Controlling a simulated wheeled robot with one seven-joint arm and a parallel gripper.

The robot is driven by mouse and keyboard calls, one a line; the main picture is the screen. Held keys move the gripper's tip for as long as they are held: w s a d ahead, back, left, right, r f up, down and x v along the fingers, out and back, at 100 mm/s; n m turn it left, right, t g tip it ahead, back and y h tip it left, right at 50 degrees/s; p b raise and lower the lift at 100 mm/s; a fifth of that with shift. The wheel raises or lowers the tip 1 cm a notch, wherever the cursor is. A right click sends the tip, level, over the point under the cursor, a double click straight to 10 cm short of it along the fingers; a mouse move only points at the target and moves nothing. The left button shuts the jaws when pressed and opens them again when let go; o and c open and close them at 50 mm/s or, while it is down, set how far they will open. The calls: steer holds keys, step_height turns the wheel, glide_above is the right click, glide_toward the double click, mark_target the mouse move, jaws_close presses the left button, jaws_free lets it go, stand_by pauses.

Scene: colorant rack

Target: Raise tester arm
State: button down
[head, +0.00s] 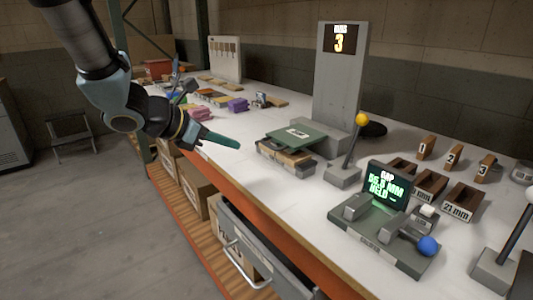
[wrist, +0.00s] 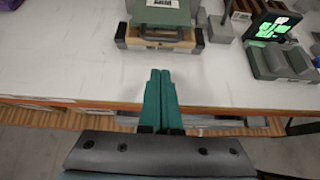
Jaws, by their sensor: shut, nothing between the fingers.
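My gripper (head: 232,142) has green fingers, pressed together and empty. A grey column (head: 340,80) with a screen reading 3 rises behind the block (head: 292,140). The block also shows in the wrist view (wrist: 160,15), with a dark handle-like bar on its front. A lever with a yellow ball (head: 361,120) stands upright, leaning slightly right, on a grey base. No part is clearly labelled as the tester arm.
A gauge with a lit green screen (head: 387,188) and a blue knob (head: 428,246) sits front right. Numbered wooden blocks and labelled trays (head: 459,204) stand behind it. Small coloured items lie far left. The white bench top (head: 235,158) is clear before the green block.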

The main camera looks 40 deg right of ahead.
steer(key=shift+d+r, duration=0.1)
steer(key=shift+d, duration=0.15)
steer(key=p+x, duration=0.2)
steer(key=x, duration=0.8)
steer(key=shift+r, duration=0.15)
steer(key=shift+r+y+p, duration=0.3)
steer(key=shift+r+p, duration=0.3)
steer(key=shift+p, duration=0.4)
